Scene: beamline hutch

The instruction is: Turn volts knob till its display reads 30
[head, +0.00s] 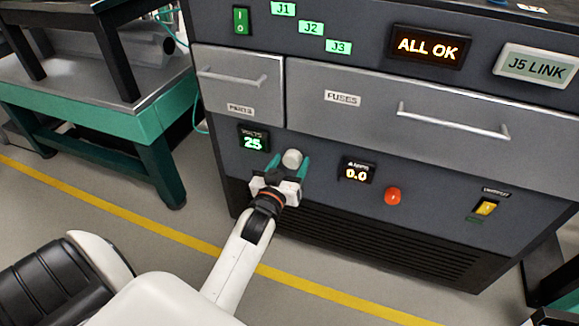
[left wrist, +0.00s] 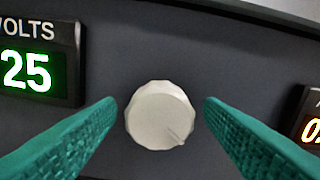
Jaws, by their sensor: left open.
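The volts display (head: 253,142) shows green digits reading 25; it also shows in the left wrist view (left wrist: 36,66). The volts knob (head: 292,158) is a light, faceted round knob to the right of that display. In the left wrist view the knob (left wrist: 160,115) has a pointer line toward its lower right. My left gripper (head: 288,168) is open in front of the panel. Its green fingers stand on either side of the knob in the left wrist view, with a gap on both sides. I cannot tell how far the fingertips reach along the knob.
The amps display (head: 356,172) reads 0.0, with a red knob (head: 393,196) to its right. A yellow switch (head: 486,208) sits farther right. Drawers with handles (head: 455,122) are above. A green-framed table (head: 95,118) stands at the left. The floor before the cabinet is clear.

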